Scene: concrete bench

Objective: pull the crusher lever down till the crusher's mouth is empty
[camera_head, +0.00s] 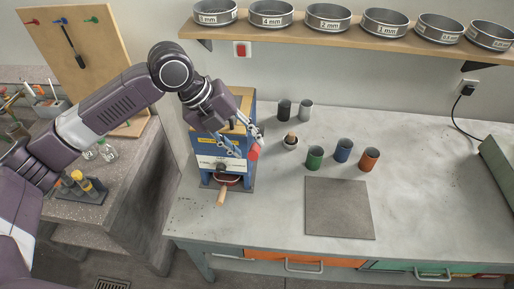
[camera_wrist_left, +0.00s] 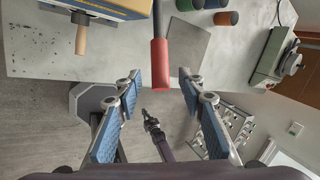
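The blue and yellow crusher (camera_head: 205,143) stands at the left end of the bench, with a wooden-handled tray (camera_head: 221,196) at its base. Its lever's red grip (camera_head: 254,153) is at the crusher's right side. In the left wrist view the red grip (camera_wrist_left: 160,66) hangs from a dark rod, just beyond the fingertips and roughly between them. My left gripper (camera_head: 241,143) is open, beside the grip; its spread blue-padded fingers (camera_wrist_left: 160,88) hold nothing. The arm and gripper cover the crusher's top, so its mouth cannot be seen.
Several cups, including a green one (camera_head: 314,158) and an orange one (camera_head: 369,159), stand right of the crusher. A pestle stands in a small mortar (camera_head: 290,144). A grey mat (camera_head: 339,208) lies on the bench. A shelf (camera_head: 300,36) of sieves runs above.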

